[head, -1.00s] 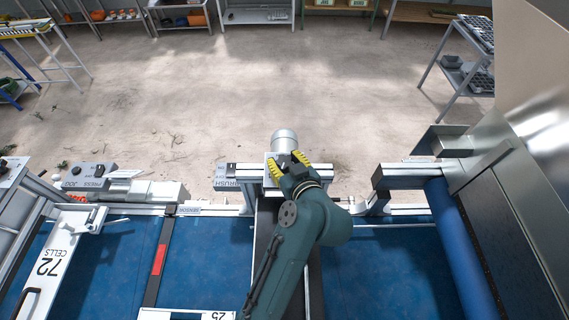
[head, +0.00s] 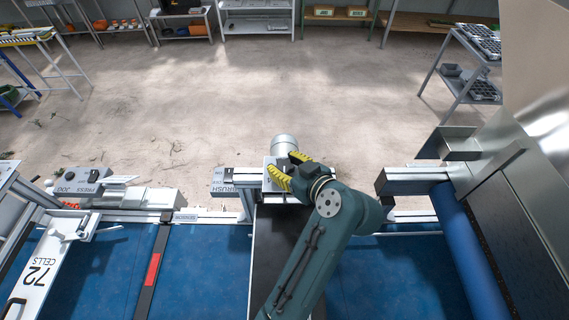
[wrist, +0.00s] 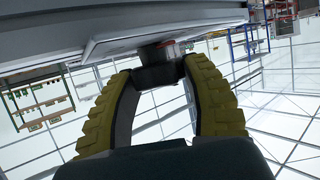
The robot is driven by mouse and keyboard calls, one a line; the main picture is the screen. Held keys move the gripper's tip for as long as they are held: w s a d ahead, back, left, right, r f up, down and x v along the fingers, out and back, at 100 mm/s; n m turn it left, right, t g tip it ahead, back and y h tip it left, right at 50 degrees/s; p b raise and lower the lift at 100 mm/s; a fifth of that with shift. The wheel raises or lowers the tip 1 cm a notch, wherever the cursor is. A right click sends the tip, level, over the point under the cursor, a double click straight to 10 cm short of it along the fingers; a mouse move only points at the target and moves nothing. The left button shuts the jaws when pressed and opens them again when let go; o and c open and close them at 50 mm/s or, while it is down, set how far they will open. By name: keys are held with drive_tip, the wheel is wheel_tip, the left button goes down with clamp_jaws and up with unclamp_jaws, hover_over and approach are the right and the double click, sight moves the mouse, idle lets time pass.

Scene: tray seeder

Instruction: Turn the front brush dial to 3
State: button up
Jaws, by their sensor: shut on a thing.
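The dial (wrist: 158,73) is a dark knob with a reddish ring behind it, on the face of a pale panel (wrist: 120,40) in the wrist view. My gripper (wrist: 160,76) has its yellow-backed fingers closed on both sides of the knob. In the head view my gripper (head: 281,165) is at the brush unit, just below a pale cylinder (head: 284,145), and its fingers slant to the left. The fingers hide most of the dial there. The dial's numbers and pointer cannot be read in either view.
A BRUSH label (head: 222,184) is on the rail left of my gripper. A grey JOG box (head: 82,181) stands further left. The blue conveyor belt (head: 205,270) runs below, with a blue roller (head: 462,240) at right. The floor beyond is open.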

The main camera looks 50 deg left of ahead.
drive_tip(key=o, duration=1.2)
drive_tip(key=shift+f, duration=0.1)
drive_tip(key=shift+d, duration=0.1)
drive_tip(key=shift+d+r, duration=0.25)
drive_tip(key=shift+d, duration=0.1)
drive_tip(key=v, duration=1.1)
drive_tip(key=shift+r, duration=0.15)
